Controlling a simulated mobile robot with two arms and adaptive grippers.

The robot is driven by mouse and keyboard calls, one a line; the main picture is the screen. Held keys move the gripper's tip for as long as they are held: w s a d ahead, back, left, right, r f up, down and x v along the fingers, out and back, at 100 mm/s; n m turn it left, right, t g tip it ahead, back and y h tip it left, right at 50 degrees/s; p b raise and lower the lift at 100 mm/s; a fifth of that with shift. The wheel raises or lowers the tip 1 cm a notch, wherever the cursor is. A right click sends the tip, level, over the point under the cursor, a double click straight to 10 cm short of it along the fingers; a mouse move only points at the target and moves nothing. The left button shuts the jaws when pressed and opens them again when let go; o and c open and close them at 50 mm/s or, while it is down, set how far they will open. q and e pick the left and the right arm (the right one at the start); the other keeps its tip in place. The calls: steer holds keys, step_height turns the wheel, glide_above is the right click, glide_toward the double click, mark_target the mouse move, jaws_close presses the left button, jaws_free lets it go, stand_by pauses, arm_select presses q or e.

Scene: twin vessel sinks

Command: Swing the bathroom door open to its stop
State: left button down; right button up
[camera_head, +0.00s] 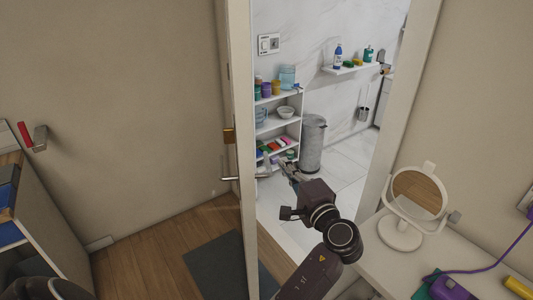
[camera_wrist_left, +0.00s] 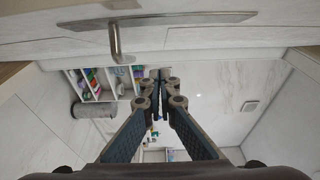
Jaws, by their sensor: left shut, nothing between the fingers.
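The bathroom door (camera_head: 239,80) stands ajar, seen nearly edge-on at the left side of the doorway. Its lever handle (camera_head: 229,178) and a brass lock part (camera_head: 229,135) show on it. In the left wrist view a long plate with a lever handle (camera_wrist_left: 117,45) crosses the top of the picture on a pale door face. My left gripper (camera_head: 282,167) reaches into the opening, to the right of the door edge, with its fingers shut and empty. In the left wrist view its fingertips (camera_wrist_left: 162,82) are apart from the handle. My right gripper is not in view.
The right door frame (camera_head: 402,110) stands beyond my left arm. Inside are a white shelf unit (camera_head: 290,105) and a grey bin (camera_head: 312,143). A table with a round mirror (camera_head: 419,194) is at right. A dark mat (camera_head: 217,267) lies on the wooden floor.

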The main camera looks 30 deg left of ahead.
arm_select(q)
steer(key=p+x, duration=0.3)
steer(key=x, duration=0.7)
steer(key=s+a+p, duration=0.2)
steer(key=a, duration=0.1)
steer(key=shift+s+f, duration=0.15)
steer(key=shift+s, duration=0.15)
steer(key=shift+s, duration=0.1)
